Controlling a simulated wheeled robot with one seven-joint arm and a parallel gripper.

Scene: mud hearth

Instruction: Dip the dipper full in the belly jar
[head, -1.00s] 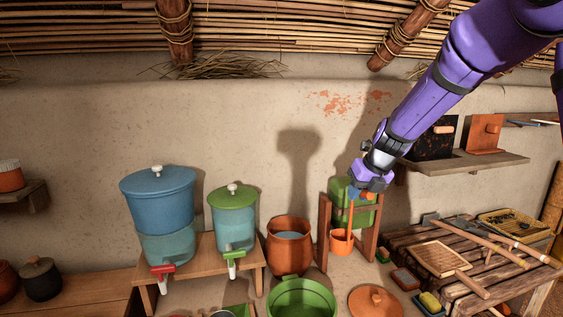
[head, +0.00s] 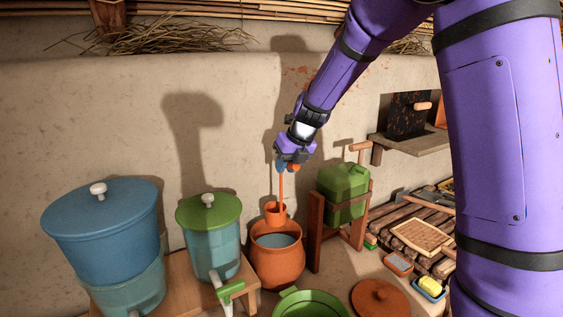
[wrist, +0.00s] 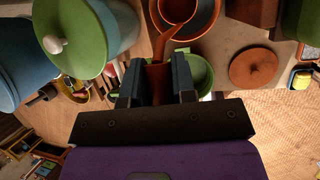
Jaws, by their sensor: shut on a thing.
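The belly jar (head: 277,268) is a round orange-brown clay pot with an open mouth and water showing inside. The dipper (head: 276,212) is an orange cup on a long upright handle. My gripper (head: 287,163) is shut on the top of the dipper's handle. In the head view the cup hangs above the jar's mouth, toward its far side, and looks upright. In the wrist view the dipper's handle (wrist: 160,50) runs from between my fingers (wrist: 157,80) up to the cup (wrist: 178,10), which overlaps the jar's rim (wrist: 208,22).
A green-lidded dispenser (head: 210,230) stands close left of the jar, with a larger blue one (head: 103,230) beyond it. A green jerrycan (head: 343,185) in a wooden frame stands at the right. A green basin (head: 310,304) and a clay lid (head: 380,298) lie in front.

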